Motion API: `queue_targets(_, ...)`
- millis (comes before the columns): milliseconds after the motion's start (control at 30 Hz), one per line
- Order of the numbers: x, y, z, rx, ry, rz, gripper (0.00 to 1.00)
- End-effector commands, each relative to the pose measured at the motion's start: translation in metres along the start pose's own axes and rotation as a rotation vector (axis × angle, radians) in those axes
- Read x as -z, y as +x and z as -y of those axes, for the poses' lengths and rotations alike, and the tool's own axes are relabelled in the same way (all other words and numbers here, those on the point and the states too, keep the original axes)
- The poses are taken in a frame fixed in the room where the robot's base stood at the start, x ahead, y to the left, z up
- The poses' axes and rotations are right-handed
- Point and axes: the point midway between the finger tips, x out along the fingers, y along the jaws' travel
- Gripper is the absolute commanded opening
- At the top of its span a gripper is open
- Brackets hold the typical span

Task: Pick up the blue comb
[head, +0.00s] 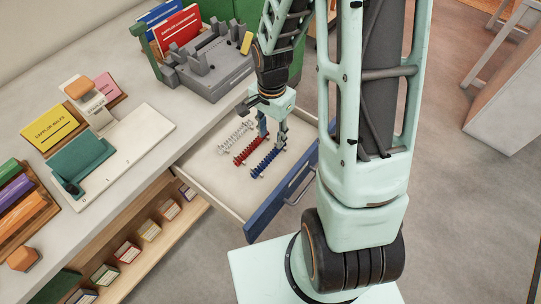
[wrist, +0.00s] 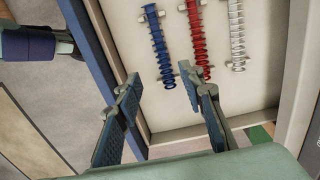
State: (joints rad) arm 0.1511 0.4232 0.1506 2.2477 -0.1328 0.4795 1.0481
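The blue comb (head: 268,160) is a long toothed strip lying in the open drawer (head: 212,180), nearest the drawer's blue front. In the wrist view the blue comb (wrist: 160,46) runs up the picture, its lower end appearing between my fingertips. A red comb (head: 248,152) and a white comb (head: 236,136) lie beside it, roughly parallel; the wrist view also shows the red one (wrist: 196,40) and the white one (wrist: 237,35). My gripper (head: 272,141) is open and empty over the drawer; it also shows in the wrist view (wrist: 166,78). Its right fingertip overlaps the red comb's lower end there.
The drawer's blue front (head: 283,190) and pale side walls surround the combs. The desk (head: 140,140) beside it holds a grey binding machine (head: 207,68), a green-and-white device (head: 85,160) and coloured books. Small boxes stand on a shelf (head: 150,257) below.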

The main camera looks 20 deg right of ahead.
Motion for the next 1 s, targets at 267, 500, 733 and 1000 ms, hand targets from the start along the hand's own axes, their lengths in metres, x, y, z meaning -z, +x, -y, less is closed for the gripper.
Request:
queue_targets(267, 0.0, 0.04, -0.001, -0.003, -0.001, 0.002, 0.36)
queue_targets(500, 0.001, 0.055, 0.0, -0.001, 0.0, 0.0, 0.36)
queue_targets(733, 0.004, 0.081, 0.002, -0.002, -0.002, 0.002, 0.36)
queue_targets(1000, 0.004, 0.103, 0.003, 0.0, -0.001, 0.0, 0.36)
